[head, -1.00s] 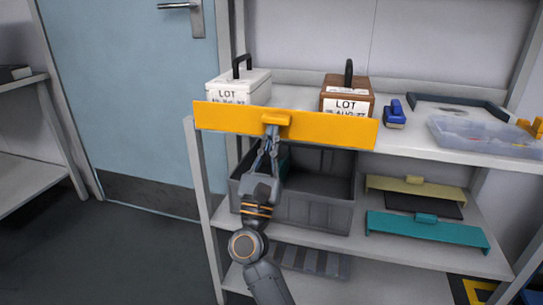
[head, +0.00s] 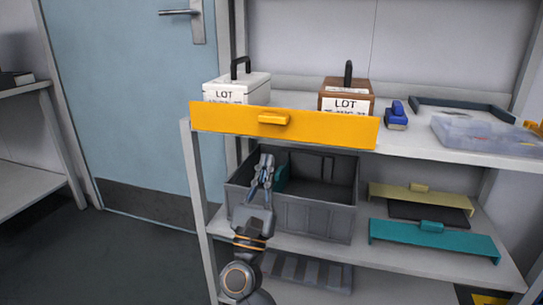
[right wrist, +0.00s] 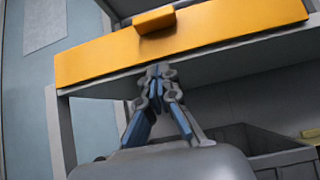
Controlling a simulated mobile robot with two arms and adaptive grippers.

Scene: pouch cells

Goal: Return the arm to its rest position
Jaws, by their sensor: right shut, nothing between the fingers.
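My right gripper (head: 265,165) is shut and empty. In the head view it is in front of the grey crate, below the yellow panel (head: 330,132) on the top shelf's front edge. The panel has a small yellow handle (head: 273,118), and the gripper is apart from it. In the right wrist view my right gripper (right wrist: 158,72) shows with its fingertips together, and the yellow panel (right wrist: 220,32) appears above it. My left gripper is not in view.
A white box (head: 240,87) and a brown box (head: 346,92) stand behind the panel. A blue object (head: 397,118) and a clear tray (head: 480,138) are to the right. The grey crate (head: 318,215), an olive panel (head: 425,199) and a teal panel (head: 435,239) are on the middle shelf.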

